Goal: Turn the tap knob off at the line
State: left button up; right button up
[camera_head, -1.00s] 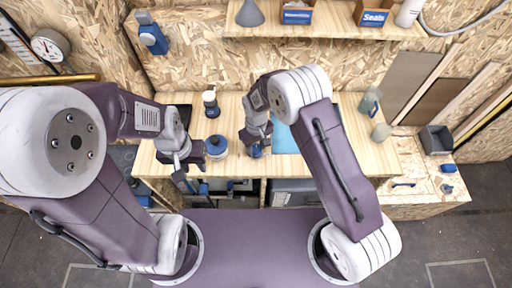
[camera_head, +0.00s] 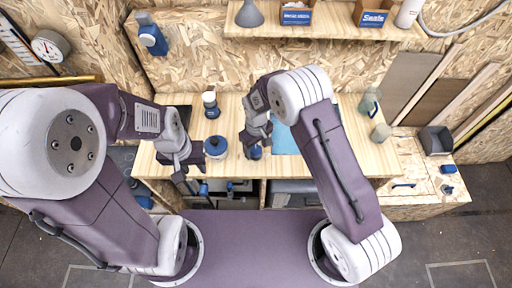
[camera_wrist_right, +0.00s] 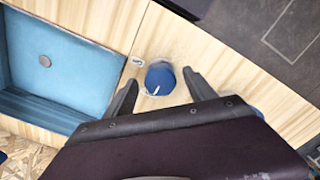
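The tap knob is round and blue with a short white line at its edge. In the right wrist view the knob (camera_wrist_right: 160,78) stands on the wooden top, beside a small white label (camera_wrist_right: 137,61) whose text is too small to read. My right gripper (camera_wrist_right: 160,84) is open, with one finger on each side of the knob; I cannot tell whether they touch it. In the head view the knob (camera_head: 254,153) shows just below my right gripper (camera_head: 250,145). My left gripper (camera_head: 185,170) is near the bench's left front; its fingers are too small to judge.
A blue basin (camera_wrist_right: 60,72) is sunk in the top beside the knob. A blue round container (camera_head: 216,148) stands between my grippers and a dark bottle (camera_head: 210,104) behind it. A grey bin (camera_head: 435,140) sits at the right.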

aim_at(256, 149)
notch_tip(256, 149, up, 9)
jog(key=b, duration=0.2)
dwell(0.3)
jog(key=d+r+m+t+b, duration=0.1)
jog(key=d+r+m+b, duration=0.3)
jog(key=d, duration=0.7)
jog(key=s+d+f+m, duration=0.2)
jog(key=s+d, duration=0.1)
jog(key=s, duration=0.4)
jog(key=s+d+f+m+p, duration=0.1)
jog(key=s+d+m, duration=0.1)
jog(key=s, duration=0.5)
jog(key=shift+s+d+f, duration=0.3)
jog(key=shift+d+f, duration=0.1)
jog(key=shift+d, duration=0.45)
